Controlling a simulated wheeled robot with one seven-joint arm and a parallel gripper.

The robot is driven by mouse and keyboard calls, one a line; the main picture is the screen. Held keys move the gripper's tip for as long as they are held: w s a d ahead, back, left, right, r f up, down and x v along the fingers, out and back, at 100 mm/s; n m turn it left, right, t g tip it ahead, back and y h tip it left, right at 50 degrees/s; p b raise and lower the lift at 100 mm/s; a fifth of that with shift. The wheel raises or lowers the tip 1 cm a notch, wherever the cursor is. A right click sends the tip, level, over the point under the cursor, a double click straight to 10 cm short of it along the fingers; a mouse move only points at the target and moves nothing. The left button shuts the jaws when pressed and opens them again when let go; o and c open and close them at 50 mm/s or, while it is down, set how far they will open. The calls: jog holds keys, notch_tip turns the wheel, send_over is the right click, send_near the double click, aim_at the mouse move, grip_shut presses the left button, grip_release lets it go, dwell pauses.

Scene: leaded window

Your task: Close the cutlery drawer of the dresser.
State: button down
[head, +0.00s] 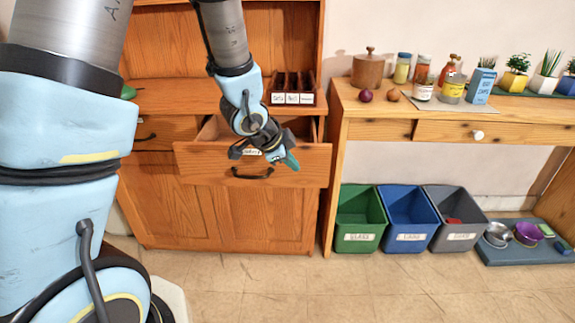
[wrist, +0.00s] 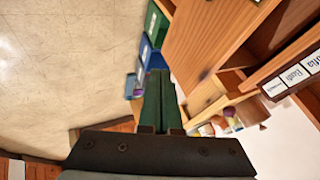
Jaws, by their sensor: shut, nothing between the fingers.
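The wooden dresser (head: 220,205) stands at the back left. Its cutlery drawer (head: 305,170) is pulled out, with a dark curved handle (head: 252,174) and a small white label on its front. Part of the drawer's hollow shows behind the front panel. My gripper (head: 291,160) is at the right half of the drawer front, near its upper part, with its green fingers pointing down and right. The fingers are together and empty, as the wrist view (wrist: 160,100) also shows. I cannot tell whether they touch the drawer. My wrist hides part of the drawer's top edge.
A labelled rack (head: 292,98) stands on the dresser top above the drawer. To the right is a wooden table (head: 385,110) with jars and plants. Green (head: 360,215), blue (head: 408,215) and grey (head: 455,220) bins stand under it. The floor in front is clear.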

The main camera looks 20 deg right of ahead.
jog(key=x, duration=0.3)
jog(key=w+p+x, duration=0.1)
jog(key=x, duration=0.3)
jog(key=w+r+x, duration=0.1)
jog(key=x, duration=0.2)
jog(key=shift+d+f+p, duration=0.25)
jog(key=shift+d+p, duration=0.05)
jog(key=shift+p, duration=0.1)
jog(key=shift+w+d+f, duration=0.15)
jog(key=shift+w+d, duration=0.3)
jog(key=shift+w, duration=0.35)
